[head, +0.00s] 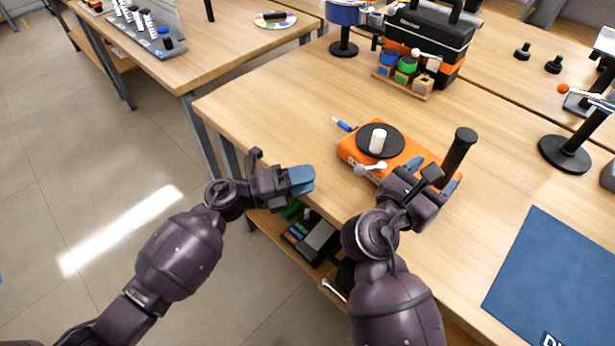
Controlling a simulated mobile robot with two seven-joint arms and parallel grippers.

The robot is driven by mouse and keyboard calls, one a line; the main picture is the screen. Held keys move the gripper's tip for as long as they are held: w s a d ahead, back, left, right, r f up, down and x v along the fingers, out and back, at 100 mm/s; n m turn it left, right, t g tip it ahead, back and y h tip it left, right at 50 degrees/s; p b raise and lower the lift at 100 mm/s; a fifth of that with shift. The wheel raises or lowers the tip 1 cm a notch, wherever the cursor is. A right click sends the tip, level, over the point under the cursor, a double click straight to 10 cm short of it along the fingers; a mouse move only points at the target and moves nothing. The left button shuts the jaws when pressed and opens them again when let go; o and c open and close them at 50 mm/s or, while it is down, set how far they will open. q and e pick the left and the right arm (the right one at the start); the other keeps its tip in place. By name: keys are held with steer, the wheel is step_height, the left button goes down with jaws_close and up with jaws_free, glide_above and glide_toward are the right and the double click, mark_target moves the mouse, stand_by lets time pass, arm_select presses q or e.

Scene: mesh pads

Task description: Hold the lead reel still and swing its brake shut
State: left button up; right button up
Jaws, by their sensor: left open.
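The lead reel is an orange box (349,149) on the wooden table, with a black disc (391,152) and a white upright peg (377,141) on top. A short lever with a pale knob (360,169) sticks out at its near left side; I take it for the brake. A black upright handle (458,151) stands at its right end. My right gripper (432,176) is at that end, its blue fingertips apart by the handle's foot; whether it grips is unclear. My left gripper (303,180) is open and empty, left of the reel, by the table's edge.
A blue pen-like item (343,125) lies behind the reel. A blue mat (560,283) lies at the right front. A black stand (566,153) is at the right, and a tool bag (430,35) with coloured blocks is at the back. The table left of the reel is clear.

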mark_target(461, 150)
steer(key=shift+x, duration=5.4)
jaws_close()
steer(key=c, duration=0.6)
jaws_free()
jaws_close()
steer(key=shift+f, duration=0.2)
